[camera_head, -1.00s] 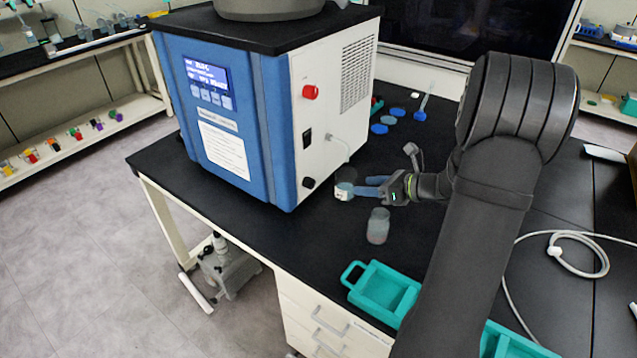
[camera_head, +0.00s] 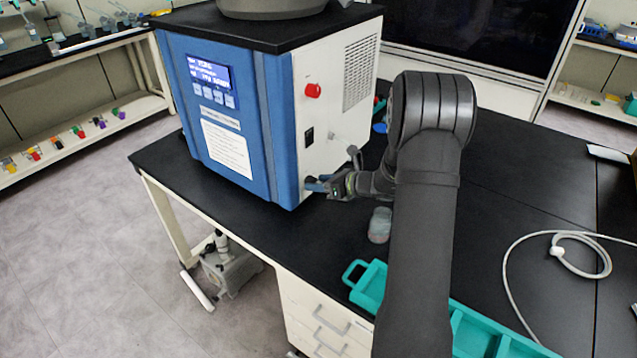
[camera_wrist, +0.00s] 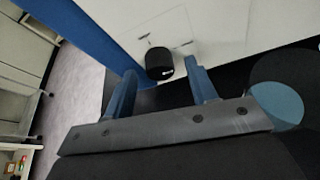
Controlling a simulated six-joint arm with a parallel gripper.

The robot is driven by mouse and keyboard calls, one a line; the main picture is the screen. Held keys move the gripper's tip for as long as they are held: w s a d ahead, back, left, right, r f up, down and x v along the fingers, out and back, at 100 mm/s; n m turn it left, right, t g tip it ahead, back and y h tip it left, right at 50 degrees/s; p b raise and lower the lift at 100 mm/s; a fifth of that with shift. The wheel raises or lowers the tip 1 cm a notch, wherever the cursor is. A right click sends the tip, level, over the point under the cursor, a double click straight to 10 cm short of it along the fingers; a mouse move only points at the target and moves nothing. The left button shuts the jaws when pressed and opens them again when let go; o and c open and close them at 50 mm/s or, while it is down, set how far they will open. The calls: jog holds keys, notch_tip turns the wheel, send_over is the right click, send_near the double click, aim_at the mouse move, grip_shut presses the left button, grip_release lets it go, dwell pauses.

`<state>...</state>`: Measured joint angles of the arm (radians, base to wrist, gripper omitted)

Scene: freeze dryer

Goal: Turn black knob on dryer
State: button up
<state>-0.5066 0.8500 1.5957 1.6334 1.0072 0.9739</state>
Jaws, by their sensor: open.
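The freeze dryer (camera_head: 228,120) is a blue and white box with a black top, standing on the black bench. Its black knob (camera_wrist: 159,63) is low on the white side panel. In the wrist view it shows between the two blue fingers of my gripper (camera_wrist: 160,72), with a gap to each finger. My gripper is open, and the fingers do not visibly press on the knob. In the head view my gripper (camera_head: 314,184) is at the lower front corner of the white panel, and its fingers hide the knob.
A red knob (camera_head: 313,90) and a black switch (camera_head: 309,137) sit higher on the same panel. A jar (camera_head: 380,225) stands close to my arm. A teal tray (camera_head: 367,285) lies at the bench's front edge. A round bluish lid (camera_wrist: 278,106) is right of my fingers.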

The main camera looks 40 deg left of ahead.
jog(key=shift+a+f, duration=0.1)
jog(key=shift+a, duration=0.3)
jog(key=c, duration=1)
jog(key=shift+o, duration=0.2)
jog(key=shift+s+f+n+t+y, duration=0.2)
jog(key=shift+n+t+y, duration=0.2)
jog(key=shift+n+t, duration=1.3)
jog(key=shift+s+f+n+t+y, duration=0.15)
jog(key=shift+n+t+y, duration=0.5)
jog(key=shift+n, duration=1.9)
jog(key=shift+s+f+n+t+y, duration=0.1)
jog(key=shift+s+n+t+y, duration=0.1)
jog(key=shift+n+t, duration=1.6)
jog(key=shift+r+n+g, duration=0.1)
jog(key=shift+n+g, duration=0.25)
jog(key=shift+n, duration=0.1)
